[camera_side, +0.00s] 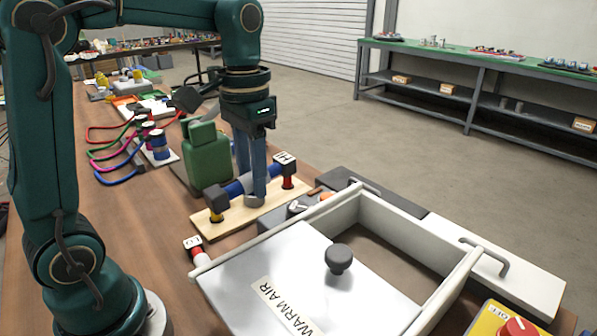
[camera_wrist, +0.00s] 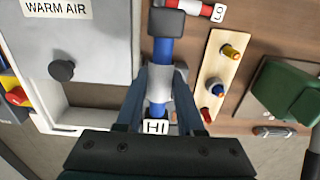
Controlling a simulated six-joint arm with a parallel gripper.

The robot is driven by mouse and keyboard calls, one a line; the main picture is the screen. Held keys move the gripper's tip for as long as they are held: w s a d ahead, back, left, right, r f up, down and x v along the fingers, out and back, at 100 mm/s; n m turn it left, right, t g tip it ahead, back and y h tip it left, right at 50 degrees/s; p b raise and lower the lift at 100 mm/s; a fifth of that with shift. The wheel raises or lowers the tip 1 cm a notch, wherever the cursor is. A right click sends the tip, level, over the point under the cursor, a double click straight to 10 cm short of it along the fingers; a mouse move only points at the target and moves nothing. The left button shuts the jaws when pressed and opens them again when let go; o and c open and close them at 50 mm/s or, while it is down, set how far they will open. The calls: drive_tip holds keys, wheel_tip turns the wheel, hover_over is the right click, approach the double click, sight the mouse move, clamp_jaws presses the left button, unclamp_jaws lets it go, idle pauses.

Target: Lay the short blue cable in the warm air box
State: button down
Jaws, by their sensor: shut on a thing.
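My gripper (camera_side: 256,192) is shut around the grey collar (camera_wrist: 158,82) of a short straight blue bar (camera_side: 238,188) with a dark cap at one end and an "HI" tag at the other. In the side view the bar is over a wooden board, roughly level; I cannot tell whether it touches the posts. A looped blue cable (camera_side: 117,181) lies at the left, joined to a blue plug. The warm air box (camera_side: 400,222) is at the front right. Its white lid (camera_side: 250,268), marked "WARM AIR" and with a black knob, covers part of it; the rest is open.
The wooden board (camera_wrist: 222,67) has yellow, blue and red posts. A red and white piece tagged "LO" (camera_side: 195,251) lies beside the box. A green block (camera_side: 207,160) stands behind the board. A red button on a yellow base (camera_side: 516,326) is at bottom right.

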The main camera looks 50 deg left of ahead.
drive_tip(key=shift+w+f+n, duration=0.2)
drive_tip(key=shift+f+n, duration=0.05)
drive_tip(key=shift+n, duration=0.55)
drive_tip(key=s+a+f+n, duration=0.2)
drive_tip(key=s+a+n, duration=0.2)
drive_tip(key=a+n, duration=0.3)
drive_tip(key=s+a+f+n, duration=0.3)
drive_tip(key=s+a+n, duration=0.2)
drive_tip(key=n, duration=0.4)
drive_tip(key=shift+s+a+f, duration=0.15)
drive_tip(key=shift+a+f, duration=0.05)
drive_tip(key=shift+a, duration=0.7)
drive_tip(key=w+d+f, duration=0.2)
drive_tip(key=d, duration=0.1)
drive_tip(key=w+d+f, duration=0.2)
drive_tip(key=w, duration=0.1)
drive_tip(key=w+d+f, duration=0.3)
drive_tip(key=shift+d+f, duration=0.1)
drive_tip(key=shift+d, duration=0.2)
drive_tip(key=shift+f, duration=1.75)
drive_tip(key=shift+f, duration=0.1)
